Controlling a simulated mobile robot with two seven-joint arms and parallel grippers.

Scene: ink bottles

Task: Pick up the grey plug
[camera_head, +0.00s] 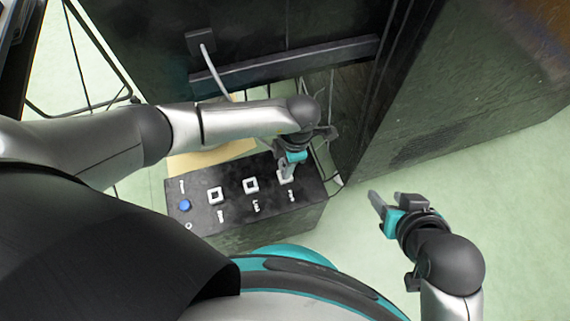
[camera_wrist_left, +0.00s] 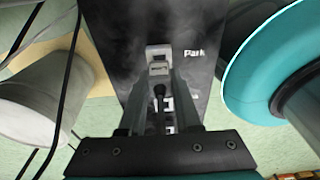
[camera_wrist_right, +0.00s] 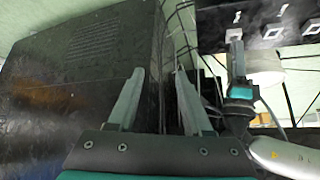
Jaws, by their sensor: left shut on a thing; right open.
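The grey plug (camera_wrist_left: 159,68) sits at the white square socket marked "Park" on the black box (camera_head: 240,221). My left gripper (camera_head: 286,171) reaches down onto that socket from above. In the left wrist view its fingers (camera_wrist_left: 160,82) are closed on the plug, with a dark cable running back between them. The fingers hide part of the plug, and I cannot tell how deep it sits in the socket. My right gripper (camera_head: 388,203) is open and empty, held to the right of the box; its spread fingers also show in the right wrist view (camera_wrist_right: 158,85).
Two more white square sockets (camera_head: 251,185) (camera_head: 216,195) and a blue round knob (camera_head: 185,205) are on the box top. A dark cabinet (camera_head: 450,110) stands at the right. Green floor is clear at lower right.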

